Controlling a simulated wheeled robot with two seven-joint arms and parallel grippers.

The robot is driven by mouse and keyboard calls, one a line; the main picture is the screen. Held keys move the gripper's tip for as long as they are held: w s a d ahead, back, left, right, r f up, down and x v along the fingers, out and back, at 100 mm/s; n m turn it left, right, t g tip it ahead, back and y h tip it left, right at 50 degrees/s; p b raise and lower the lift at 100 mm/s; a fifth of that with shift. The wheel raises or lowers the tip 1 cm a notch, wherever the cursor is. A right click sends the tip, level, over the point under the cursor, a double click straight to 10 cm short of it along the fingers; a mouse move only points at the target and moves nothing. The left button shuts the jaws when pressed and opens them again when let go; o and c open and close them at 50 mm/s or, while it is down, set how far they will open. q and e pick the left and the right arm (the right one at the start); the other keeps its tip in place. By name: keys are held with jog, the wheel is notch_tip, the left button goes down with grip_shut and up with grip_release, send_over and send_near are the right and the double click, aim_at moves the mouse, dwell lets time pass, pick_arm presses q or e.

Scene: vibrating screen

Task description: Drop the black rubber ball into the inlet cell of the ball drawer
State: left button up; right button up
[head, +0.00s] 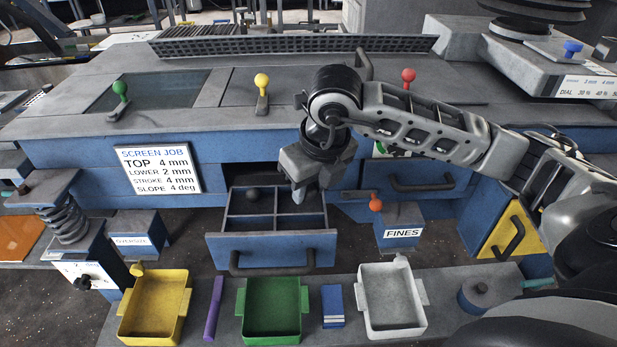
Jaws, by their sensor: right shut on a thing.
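The ball drawer (270,246) is pulled out of the blue front of the machine. Dividers split it into several cells. My right gripper (298,196) points down over the right side of the drawer. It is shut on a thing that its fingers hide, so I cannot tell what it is. No cell shows a readable inlet mark. My left gripper is not in view.
Yellow (127,325), green (244,323) and white (366,318) trays stand on the front ledge, with a purple bar (214,308) and a blue block (333,306) between them.

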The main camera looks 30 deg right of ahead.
jog(key=shift+f+b, duration=0.3)
jog(key=shift+f, duration=0.65)
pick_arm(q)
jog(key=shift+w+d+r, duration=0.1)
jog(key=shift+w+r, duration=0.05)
pick_arm(e)
jog(key=shift+f, duration=0.1)
jog(key=o, duration=1)
jog(key=shift+r, duration=0.25)
pick_arm(q)
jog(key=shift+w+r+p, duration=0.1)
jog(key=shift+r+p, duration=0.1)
jog(key=shift+p, duration=0.4)
pick_arm(e)
jog(key=v, duration=1.5)
jog(key=shift+a+r, duration=0.1)
jog(key=shift+r, duration=0.2)
